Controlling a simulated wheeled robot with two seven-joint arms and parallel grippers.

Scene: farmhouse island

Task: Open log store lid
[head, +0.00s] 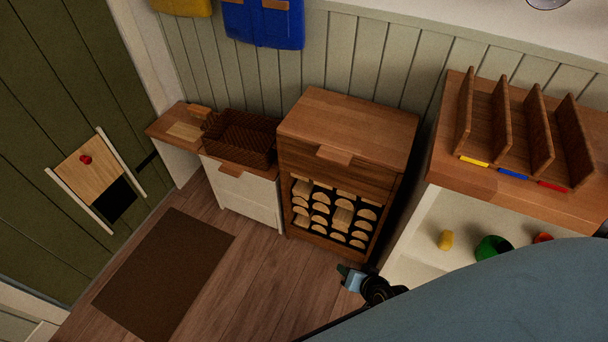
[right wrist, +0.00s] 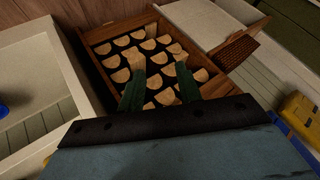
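The log store (head: 378,185) is a brown wooden cabinet with cut logs showing in its open front. Its lid (head: 350,122) lies flat and shut on top, with a lighter wooden tab (head: 333,155) at the front edge. My right gripper (head: 343,272) is low in front of the store, below the lid and apart from it. In the right wrist view, its two dark green fingers (right wrist: 160,88) are apart with nothing between them. The log store also shows there (right wrist: 110,85), with its log front beyond the fingers. My left gripper is not in view.
A white cabinet (head: 247,190) with a brown basket (head: 240,137) stands left of the store. A white shelf unit with a wooden top (head: 440,175) and dividers stands close on the right. A brown mat (head: 165,270) lies on the floor, with free floor beside it.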

